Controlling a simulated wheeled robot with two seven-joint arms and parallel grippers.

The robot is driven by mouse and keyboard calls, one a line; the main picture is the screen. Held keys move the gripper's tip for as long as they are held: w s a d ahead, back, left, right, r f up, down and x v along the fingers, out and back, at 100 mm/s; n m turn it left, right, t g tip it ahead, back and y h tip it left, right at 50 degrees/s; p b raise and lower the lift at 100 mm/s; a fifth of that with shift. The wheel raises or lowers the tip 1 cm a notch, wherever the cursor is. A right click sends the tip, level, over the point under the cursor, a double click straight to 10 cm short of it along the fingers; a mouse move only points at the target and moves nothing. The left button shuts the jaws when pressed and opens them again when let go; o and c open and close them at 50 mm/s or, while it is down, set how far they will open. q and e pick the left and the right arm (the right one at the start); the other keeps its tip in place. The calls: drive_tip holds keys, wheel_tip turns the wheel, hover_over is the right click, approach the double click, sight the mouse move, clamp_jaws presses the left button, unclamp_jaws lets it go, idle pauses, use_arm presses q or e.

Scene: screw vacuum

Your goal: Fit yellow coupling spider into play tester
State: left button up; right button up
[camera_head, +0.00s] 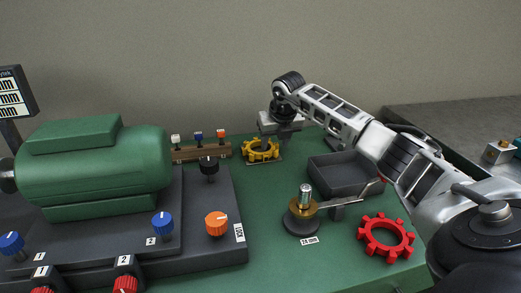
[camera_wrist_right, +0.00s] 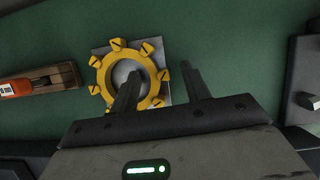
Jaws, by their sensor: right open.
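The yellow coupling spider (camera_head: 260,149), a toothed ring, lies flat on a small grey plate at the back of the green bench. It also shows in the right wrist view (camera_wrist_right: 102,80). My right gripper (camera_head: 277,133) is open and points down at the spider's right side. In the right wrist view its fingers (camera_wrist_right: 160,80) appear on either side of the ring's right rim, one over the hole, one outside; contact cannot be told. A brass hub with a steel post on a dark round base (camera_head: 303,215), with a lever arm, seems to be the play tester. My left gripper is out of view.
A red coupling spider (camera_head: 385,238) lies at the front right. A dark open tray (camera_head: 345,175) stands behind the tester. The green motor (camera_head: 95,170) and its knobbed base fill the left. A wooden rack (camera_head: 200,153) with small coloured tools stands left of the yellow spider.

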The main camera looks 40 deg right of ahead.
clamp_jaws()
drive_tip(key=shift+r, duration=0.15)
